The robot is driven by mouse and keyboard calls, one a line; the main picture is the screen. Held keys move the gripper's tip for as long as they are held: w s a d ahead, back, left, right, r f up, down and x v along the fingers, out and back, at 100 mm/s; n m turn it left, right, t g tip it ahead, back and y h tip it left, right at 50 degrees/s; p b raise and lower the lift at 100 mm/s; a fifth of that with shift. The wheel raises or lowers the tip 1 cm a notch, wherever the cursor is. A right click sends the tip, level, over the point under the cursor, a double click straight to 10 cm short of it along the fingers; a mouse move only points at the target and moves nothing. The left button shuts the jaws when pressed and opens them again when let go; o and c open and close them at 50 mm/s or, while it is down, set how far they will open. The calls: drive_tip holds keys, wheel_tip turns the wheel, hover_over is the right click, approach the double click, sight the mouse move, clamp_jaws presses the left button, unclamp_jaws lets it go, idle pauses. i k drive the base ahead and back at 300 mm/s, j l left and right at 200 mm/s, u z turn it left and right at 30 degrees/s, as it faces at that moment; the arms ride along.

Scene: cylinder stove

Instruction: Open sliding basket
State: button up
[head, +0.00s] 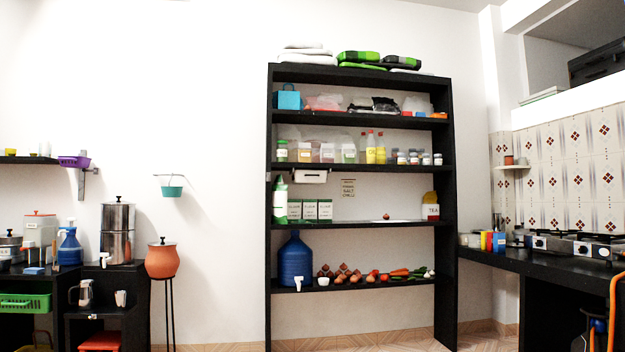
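A green slatted basket (25,302) sits in the black counter unit at the far left, cut off by the picture's left edge. My gripper is not in view.
The tall black shelf (449,240) holds jars, bottles, vegetables and a blue water jug (294,260). An orange clay pot (160,260) stands on a thin stand at left. A black counter (500,263) with a gas stove (590,246) is at right. The wall between pot and shelf is clear.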

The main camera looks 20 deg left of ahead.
sight(299, 177)
drive_tip(key=i+j+u, duration=0.9)
drive_tip(key=i, duration=0.65)
drive_tip(key=i+u, duration=0.35)
drive_tip(key=i, duration=0.55)
drive_tip(key=l, duration=0.05)
